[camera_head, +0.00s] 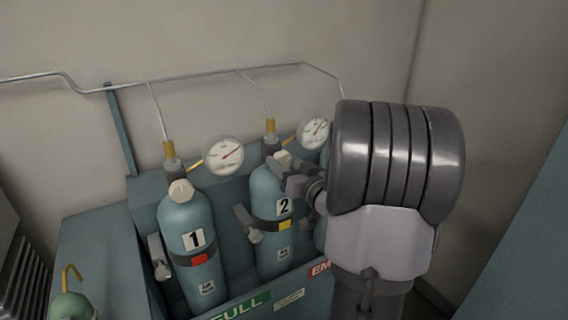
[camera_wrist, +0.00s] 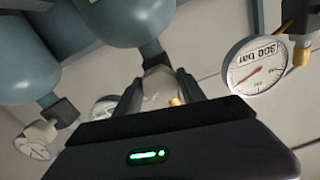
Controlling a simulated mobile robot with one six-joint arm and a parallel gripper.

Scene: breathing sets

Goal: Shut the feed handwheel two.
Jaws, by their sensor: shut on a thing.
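Cylinder 2 (camera_head: 268,205) is a blue-grey bottle with a "2" label and a yellow tag, standing in the rack. Its pale feed handwheel (camera_head: 283,157) is at the top, below a brass fitting. My gripper (camera_head: 287,168) reaches it from the right and is shut on it. In the wrist view, the two dark fingers of my gripper (camera_wrist: 160,92) stand on either side of the pale handwheel (camera_wrist: 158,80). The gripper hides part of the wheel, so its turn position cannot be told.
Cylinder 1 (camera_head: 186,235), with its own pale handwheel (camera_head: 181,191), stands to the left. A round gauge (camera_head: 223,155) is between the two, and another gauge (camera_head: 314,132) is close behind my arm. A thin pipe (camera_head: 215,75) runs along the wall. My arm mostly hides a third cylinder.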

